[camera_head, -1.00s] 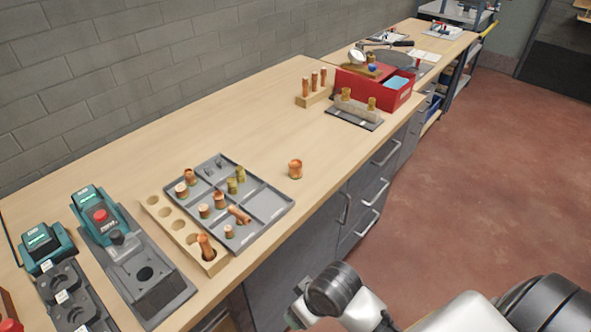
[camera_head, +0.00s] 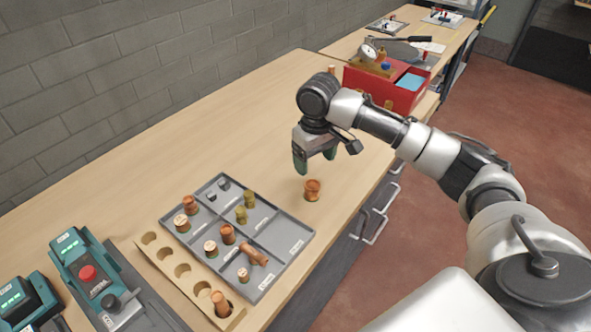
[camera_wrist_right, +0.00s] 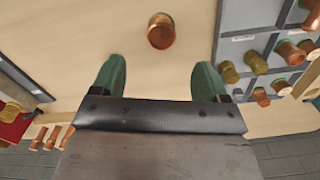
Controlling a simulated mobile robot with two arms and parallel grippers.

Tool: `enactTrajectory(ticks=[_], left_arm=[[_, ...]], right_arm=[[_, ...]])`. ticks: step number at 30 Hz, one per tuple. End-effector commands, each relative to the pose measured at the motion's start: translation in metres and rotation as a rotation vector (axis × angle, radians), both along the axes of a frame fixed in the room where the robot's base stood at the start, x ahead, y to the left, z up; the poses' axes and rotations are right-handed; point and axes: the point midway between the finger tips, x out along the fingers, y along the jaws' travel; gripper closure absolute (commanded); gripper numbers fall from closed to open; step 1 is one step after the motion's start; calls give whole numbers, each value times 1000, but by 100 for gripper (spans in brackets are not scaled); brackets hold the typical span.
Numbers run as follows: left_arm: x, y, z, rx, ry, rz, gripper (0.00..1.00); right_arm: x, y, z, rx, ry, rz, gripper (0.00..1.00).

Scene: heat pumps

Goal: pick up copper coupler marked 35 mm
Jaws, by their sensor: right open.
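A copper coupler (camera_head: 312,190) stands alone on the bare wooden bench, right of the grey sorting tray. Its marking is too small to read. In the right wrist view the coupler (camera_wrist_right: 161,31) shows ahead of the fingertips, roughly centred between them and apart from them. My right gripper (camera_head: 316,160) hangs above the bench just behind the coupler, fingers pointing down. Its two green fingers (camera_wrist_right: 153,75) are spread wide with nothing between them. My left gripper is not in view.
The grey divided tray (camera_head: 290,264) holds several copper and brass fittings. A wooden block with holes (camera_head: 168,256) lies along its left side. A red box (camera_head: 398,98) stands behind my right arm. The bench around the coupler is clear.

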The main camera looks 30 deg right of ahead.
Motion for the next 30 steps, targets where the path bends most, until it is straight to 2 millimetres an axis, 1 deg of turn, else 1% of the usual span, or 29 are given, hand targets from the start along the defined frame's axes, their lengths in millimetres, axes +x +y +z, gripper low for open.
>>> enactTrajectory(ticks=[1,3,5,8,9,12,15,17,20,21,24,26,30], left_arm=[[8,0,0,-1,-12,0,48],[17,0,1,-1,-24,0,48],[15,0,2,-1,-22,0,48],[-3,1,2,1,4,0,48],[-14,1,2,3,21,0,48],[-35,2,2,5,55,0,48],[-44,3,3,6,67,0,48],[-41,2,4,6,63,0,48],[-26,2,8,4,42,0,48],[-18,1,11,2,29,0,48],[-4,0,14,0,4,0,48],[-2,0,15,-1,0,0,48],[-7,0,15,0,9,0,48]], right_arm=[[1,-4,3,0,2,-11,25],[1,-6,0,0,5,-17,25],[1,-6,-7,0,8,-19,25],[0,-5,-24,0,8,-18,25],[1,-5,-30,0,7,-18,25],[1,-5,-43,1,5,-17,25],[1,-5,-50,1,3,-16,25],[1,-4,-54,0,4,-16,25],[1,-1,-65,0,5,-15,25],[1,0,-72,1,6,-15,25],[1,1,-88,0,6,-16,25],[2,1,-94,0,3,-16,25],[1,1,-103,0,2,-16,25]])
